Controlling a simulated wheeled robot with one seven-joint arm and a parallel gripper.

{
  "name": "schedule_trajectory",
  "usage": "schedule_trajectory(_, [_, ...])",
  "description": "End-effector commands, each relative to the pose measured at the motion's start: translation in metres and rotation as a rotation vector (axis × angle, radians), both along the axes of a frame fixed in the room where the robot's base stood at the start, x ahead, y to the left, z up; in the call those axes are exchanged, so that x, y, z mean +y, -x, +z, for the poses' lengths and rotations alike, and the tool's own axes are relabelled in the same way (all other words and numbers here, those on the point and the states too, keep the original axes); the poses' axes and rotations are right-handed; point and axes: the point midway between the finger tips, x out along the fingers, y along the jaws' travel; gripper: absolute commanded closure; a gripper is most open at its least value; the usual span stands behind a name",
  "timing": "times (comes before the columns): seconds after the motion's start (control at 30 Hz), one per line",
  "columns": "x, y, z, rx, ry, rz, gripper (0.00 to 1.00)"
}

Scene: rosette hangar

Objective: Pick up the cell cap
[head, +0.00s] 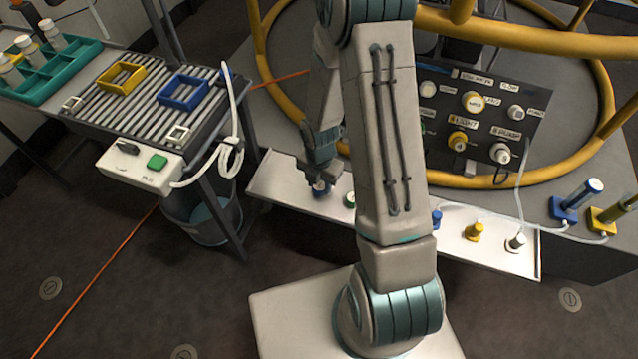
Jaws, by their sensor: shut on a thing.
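My gripper (319,181) points down over the left part of the white shelf (283,186). It is shut on a small dark blue cap (321,189), which seems to be the cell cap. The fingers cover part of the cap. I cannot tell whether the cap touches the shelf or is just above it. Farther right on the shelf are another blue cap (437,217), a yellow cap (474,232) and a white cap (516,243). My arm hides the shelf's middle.
A black panel (480,115) with labelled knobs stands behind the shelf, ringed by a yellow tube rail (590,120). A blue holder (575,200) and a yellow holder (612,212) stand at right. A roller table (150,95) with blue and yellow frames is at left, a bin (200,218) below.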

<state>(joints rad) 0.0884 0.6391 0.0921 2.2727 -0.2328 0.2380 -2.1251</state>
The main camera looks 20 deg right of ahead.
Motion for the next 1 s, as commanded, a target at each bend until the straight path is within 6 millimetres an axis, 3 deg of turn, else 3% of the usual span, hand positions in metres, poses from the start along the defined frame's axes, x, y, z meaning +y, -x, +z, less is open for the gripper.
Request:
schedule_trajectory(0.27, [-0.003, 0.0, 0.043, -0.001, 0.0, -0.003, 0.85])
schedule_trajectory(0.7, [-0.083, 0.015, 0.089, -0.001, -0.001, -0.006, 0.85])
schedule_trajectory(1.0, [-0.111, 0.02, 0.103, 0.0, 0.0, -0.001, 0.85])
